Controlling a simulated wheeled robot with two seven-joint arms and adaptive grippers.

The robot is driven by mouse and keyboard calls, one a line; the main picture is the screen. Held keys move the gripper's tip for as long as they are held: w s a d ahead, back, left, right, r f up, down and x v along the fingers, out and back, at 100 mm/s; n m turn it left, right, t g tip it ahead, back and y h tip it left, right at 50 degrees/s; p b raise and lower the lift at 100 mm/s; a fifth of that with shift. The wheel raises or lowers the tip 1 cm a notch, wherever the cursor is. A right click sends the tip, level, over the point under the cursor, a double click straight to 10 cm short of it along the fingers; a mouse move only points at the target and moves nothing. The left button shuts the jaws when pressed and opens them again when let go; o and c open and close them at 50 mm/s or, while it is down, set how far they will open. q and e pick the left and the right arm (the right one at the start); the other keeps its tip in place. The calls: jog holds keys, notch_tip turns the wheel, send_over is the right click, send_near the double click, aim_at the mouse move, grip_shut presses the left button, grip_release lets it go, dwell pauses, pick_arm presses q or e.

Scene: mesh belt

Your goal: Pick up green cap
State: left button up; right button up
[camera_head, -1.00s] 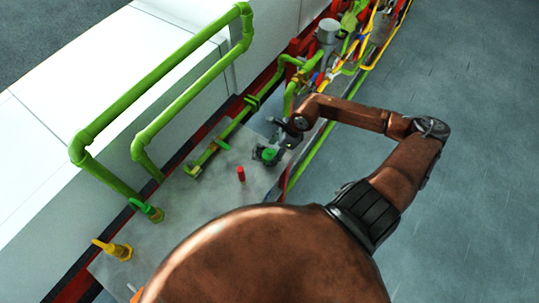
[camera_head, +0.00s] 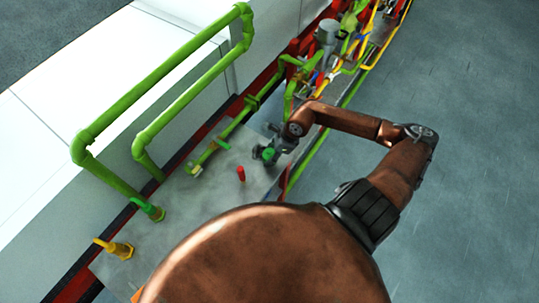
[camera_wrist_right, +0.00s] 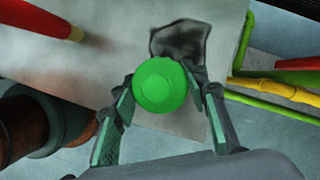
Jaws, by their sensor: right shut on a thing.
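The green cap (camera_wrist_right: 160,85) is round and bright green. In the right wrist view it sits between the two fingertips of my right gripper (camera_wrist_right: 158,95), which is shut on it. In the head view the green cap (camera_head: 268,153) shows at the tip of my right gripper (camera_head: 266,154), over the grey metal plate (camera_head: 215,215). I cannot tell whether the cap is clear of the plate. My left gripper is not in view.
A red cylinder (camera_head: 241,174) stands on the plate close to the gripper. Green pipes (camera_head: 160,85) rise at the left. A yellow fitting (camera_head: 115,248) and a green fitting (camera_head: 147,209) stand at the near left. Dense pipework (camera_head: 335,45) lies behind.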

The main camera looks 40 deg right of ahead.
jog(key=c, duration=0.3)
jog(key=shift+r, duration=0.15)
